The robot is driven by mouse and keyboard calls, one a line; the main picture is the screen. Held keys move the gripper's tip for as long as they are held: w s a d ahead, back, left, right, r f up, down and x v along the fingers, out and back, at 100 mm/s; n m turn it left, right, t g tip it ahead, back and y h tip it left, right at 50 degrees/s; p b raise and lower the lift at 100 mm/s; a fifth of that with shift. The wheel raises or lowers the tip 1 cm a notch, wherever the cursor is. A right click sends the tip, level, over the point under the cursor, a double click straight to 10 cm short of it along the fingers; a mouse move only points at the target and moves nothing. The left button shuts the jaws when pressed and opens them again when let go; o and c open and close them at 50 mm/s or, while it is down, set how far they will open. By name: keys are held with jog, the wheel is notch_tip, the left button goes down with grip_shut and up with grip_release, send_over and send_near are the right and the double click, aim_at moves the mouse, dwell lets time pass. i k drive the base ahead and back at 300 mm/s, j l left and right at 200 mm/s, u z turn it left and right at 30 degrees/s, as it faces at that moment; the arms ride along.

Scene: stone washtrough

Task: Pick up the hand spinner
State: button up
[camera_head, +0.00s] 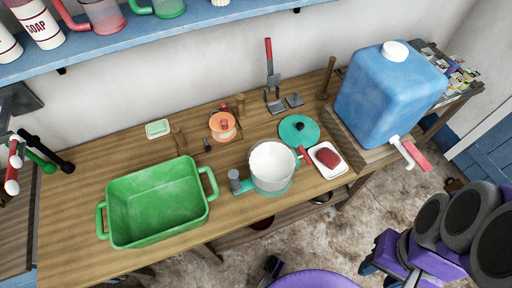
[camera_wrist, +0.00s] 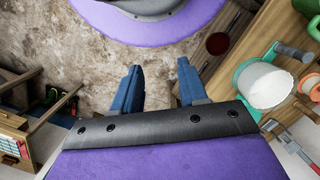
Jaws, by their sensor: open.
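No thing is plainly marked as the hand spinner. One candidate is a round white bowl (camera_head: 270,162) on a teal base, with a grey handle (camera_head: 235,180) at its left and a red one at its right, near the counter's front edge. A teal disc with a dark knob (camera_head: 299,129) lies behind it. Another candidate is a small orange round thing with a red knob (camera_head: 222,124), further back. In the wrist view, my gripper (camera_wrist: 156,86) is open and empty above the floor; the bowl (camera_wrist: 266,86) is to its right, apart from it.
A green basin (camera_head: 155,203) stands left on the wooden counter (camera_head: 70,190). A white dish (camera_head: 327,160) holds a dark red thing. A blue jug (camera_head: 388,92) with a tap stands right. A red-handled tool (camera_head: 269,62) stands at the back. A blue shelf (camera_head: 120,45) hangs above.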

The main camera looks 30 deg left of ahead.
aim_at(273, 163)
jog(key=j+u, duration=0.15)
jog(key=u, duration=2.6)
jog(key=z, duration=1.45)
jog(key=k+j+u, duration=0.45)
jog(key=k+j, duration=0.2)
jog(key=j, duration=0.3)
